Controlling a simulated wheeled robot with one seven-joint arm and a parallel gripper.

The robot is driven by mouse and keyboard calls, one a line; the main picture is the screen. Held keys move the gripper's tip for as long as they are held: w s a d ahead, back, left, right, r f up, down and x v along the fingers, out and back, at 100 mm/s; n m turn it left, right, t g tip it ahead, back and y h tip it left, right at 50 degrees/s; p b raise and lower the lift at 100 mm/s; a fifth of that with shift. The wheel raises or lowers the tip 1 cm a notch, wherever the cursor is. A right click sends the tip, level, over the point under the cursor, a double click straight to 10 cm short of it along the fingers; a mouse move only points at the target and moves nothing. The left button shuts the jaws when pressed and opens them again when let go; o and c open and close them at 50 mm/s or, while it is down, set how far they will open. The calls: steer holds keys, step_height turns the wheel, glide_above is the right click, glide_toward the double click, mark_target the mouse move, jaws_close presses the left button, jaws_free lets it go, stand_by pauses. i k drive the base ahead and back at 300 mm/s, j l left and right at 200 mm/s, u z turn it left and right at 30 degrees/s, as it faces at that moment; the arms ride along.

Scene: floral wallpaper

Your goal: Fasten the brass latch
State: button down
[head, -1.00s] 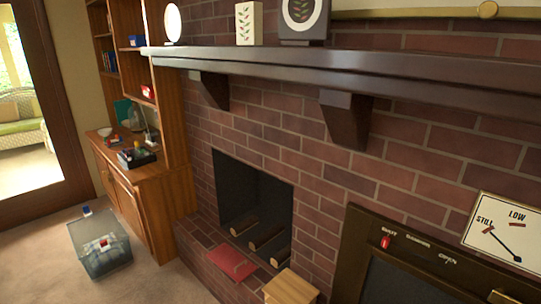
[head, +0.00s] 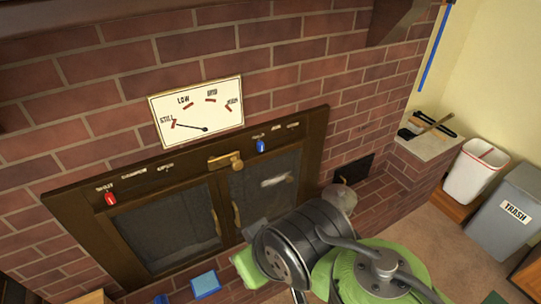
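The brass latch (head: 226,161) is mounted on the top rail of a dark bronze frame, above the meeting line of two glass doors. Its bar lies roughly along the rail with a round knob at its right end. I cannot tell whether it is engaged. The left glass door (head: 160,232) and right glass door (head: 262,192) look close together, each with a brass handle near the middle. Links of my arm, green and black, fill the lower right and hide part of the right door's lower area. I cannot make out my gripper's fingers.
A red slider (head: 110,198) and a blue slider (head: 261,145) sit on the frame's rail. A dial (head: 198,112) hangs above, its needle at STILL. A blue box (head: 205,284) lies below the doors. A trash bin (head: 508,210) and white bin (head: 475,171) stand right.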

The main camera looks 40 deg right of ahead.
mark_target(233, 158)
steer(key=z, duration=0.5)
steer(key=i+j+u, duration=0.1)
steer(key=u, duration=0.35)
steer(key=i+u, duration=0.1)
steer(key=u, duration=0.3)
steer(key=i+u, duration=0.15)
steer(key=u, duration=0.3)
steer(key=i+u, duration=0.1)
steer(key=u, duration=0.35)
